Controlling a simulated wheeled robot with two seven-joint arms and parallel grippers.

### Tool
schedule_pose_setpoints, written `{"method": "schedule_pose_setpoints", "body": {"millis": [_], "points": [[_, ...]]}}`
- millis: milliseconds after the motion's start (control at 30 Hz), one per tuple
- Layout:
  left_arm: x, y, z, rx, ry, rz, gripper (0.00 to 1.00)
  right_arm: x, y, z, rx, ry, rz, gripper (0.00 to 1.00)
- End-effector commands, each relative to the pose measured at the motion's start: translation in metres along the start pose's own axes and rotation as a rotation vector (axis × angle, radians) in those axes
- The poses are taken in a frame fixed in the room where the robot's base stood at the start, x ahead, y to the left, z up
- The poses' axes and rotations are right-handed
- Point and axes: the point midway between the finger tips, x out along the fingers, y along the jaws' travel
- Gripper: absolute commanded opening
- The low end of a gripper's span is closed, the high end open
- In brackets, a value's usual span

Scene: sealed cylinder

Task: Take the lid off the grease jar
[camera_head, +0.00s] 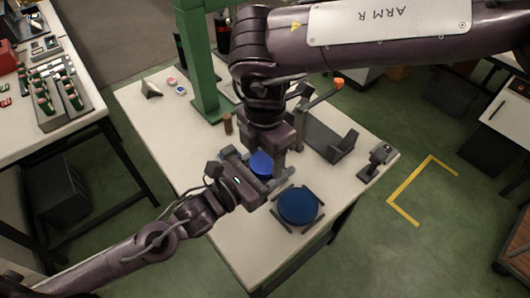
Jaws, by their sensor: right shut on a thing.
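A blue round-topped piece (261,163), which looks like the grease jar or its lid, is at the middle of the white table between my two grippers. My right gripper (276,158) comes down from above and is shut on this blue piece; the fingertips are partly hidden. My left gripper (258,184) comes in from the lower left, close beside the same piece. Its fingers overlap the piece in the picture, and I cannot tell whether they touch or close on it. The seam between jar and lid is hidden.
A dark blue disc (299,207) lies among dark bars at the table's front. A grey angled bracket (330,142) and a small black device (377,160) stand to the right. A green post (199,60) rises at the back.

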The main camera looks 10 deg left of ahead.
Motion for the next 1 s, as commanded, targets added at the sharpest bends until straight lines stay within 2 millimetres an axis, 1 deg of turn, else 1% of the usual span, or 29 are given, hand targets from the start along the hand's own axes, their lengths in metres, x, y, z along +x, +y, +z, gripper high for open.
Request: {"method": "schedule_pose_setpoints", "body": {"millis": [167, 267, 500, 633, 733, 967, 1000], "points": [[0.0002, 0.0006, 0.001, 0.001, -0.002, 0.001, 0.0, -0.0002, -0.0003, -0.0001, -0.002, 0.0, -0.001, 0.32], [0.0002, 0.0007, 0.0009, 0.001, -0.002, 0.001, 0.0, -0.0002, -0.0003, 0.0, -0.054, 0.0, -0.001, 0.32], [0.0002, 0.0007, 0.0008, 0.001, -0.002, 0.001, 0.0, -0.0005, -0.0003, 0.0005, -0.429, 0.0, -0.002, 0.31], [0.0001, 0.0008, 0.0008, 0.001, -0.002, 0.002, 0.0, -0.0006, -0.0002, 0.0008, -0.562, 0.0, -0.002, 0.31], [0.0001, 0.0008, 0.0007, 0.001, -0.002, 0.002, 0.0, -0.0006, -0.0002, 0.0009, -0.596, 0.0, -0.002, 0.31], [0.0001, 0.0009, 0.0006, 0.001, -0.001, 0.002, 0.0, -0.0005, -0.0003, 0.0011, -0.595, 0.0, -0.002, 0.31], [0.0001, 0.001, 0.0006, 0.001, -0.001, 0.002, 0.0, -0.0005, -0.0003, 0.0011, -0.595, 0.0, -0.002, 0.63]]}}
